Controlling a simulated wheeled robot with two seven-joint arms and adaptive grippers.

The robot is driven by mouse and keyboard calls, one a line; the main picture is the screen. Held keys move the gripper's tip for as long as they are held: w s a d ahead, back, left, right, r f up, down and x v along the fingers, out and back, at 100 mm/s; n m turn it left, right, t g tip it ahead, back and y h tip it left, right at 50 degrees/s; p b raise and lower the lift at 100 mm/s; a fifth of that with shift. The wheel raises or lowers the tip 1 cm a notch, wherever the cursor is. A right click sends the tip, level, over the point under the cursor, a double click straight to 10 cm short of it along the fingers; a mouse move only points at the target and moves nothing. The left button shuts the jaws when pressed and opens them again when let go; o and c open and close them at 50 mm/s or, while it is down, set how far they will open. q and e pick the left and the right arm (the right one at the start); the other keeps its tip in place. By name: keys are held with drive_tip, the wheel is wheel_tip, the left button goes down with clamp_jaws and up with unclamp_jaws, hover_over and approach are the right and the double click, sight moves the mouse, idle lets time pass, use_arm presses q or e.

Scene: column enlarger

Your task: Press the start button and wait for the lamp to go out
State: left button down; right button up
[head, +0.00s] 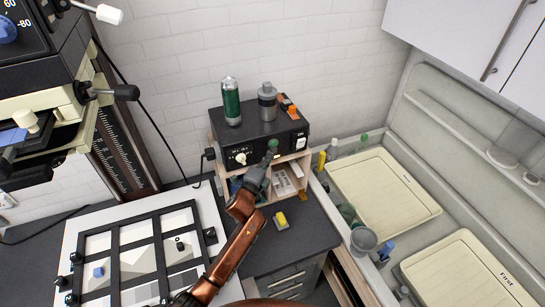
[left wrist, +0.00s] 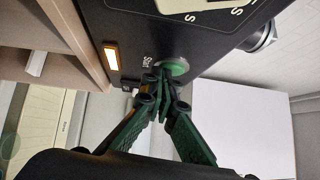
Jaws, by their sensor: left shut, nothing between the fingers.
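The black timer box (head: 235,135) stands on a wooden shelf unit against the wall. Its round green start button (left wrist: 176,66), labelled "Start", is on the front face; in the head view the green button (head: 273,144) shows just above my gripper tips. A rectangular indicator lamp (left wrist: 111,57) beside it glows orange-white. My left gripper (head: 265,160) is shut and empty. In the left wrist view its green fingertips (left wrist: 163,76) meet at the button and overlap its edge. They seem to touch it, but how far it is pushed in is hidden.
A green bottle (head: 231,102) and a grey bottle (head: 267,101) stand on the timer box. The enlarger easel (head: 75,235) lies at left, below the enlarger column (head: 118,150). Cream trays (head: 385,190) sit in the sink at right. A yellow item (head: 281,219) lies on the dark counter.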

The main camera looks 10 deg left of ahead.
use_arm(q)
drive_tip(key=shift+s, duration=0.2)
drive_tip(key=d+b+v, duration=0.2)
drive_tip(key=v, duration=1)
drive_tip(key=shift+s+d, duration=0.25)
drive_tip(key=shift+s, duration=0.2)
drive_tip(key=shift+w+f, duration=0.1)
drive_tip(key=shift+f, duration=0.05)
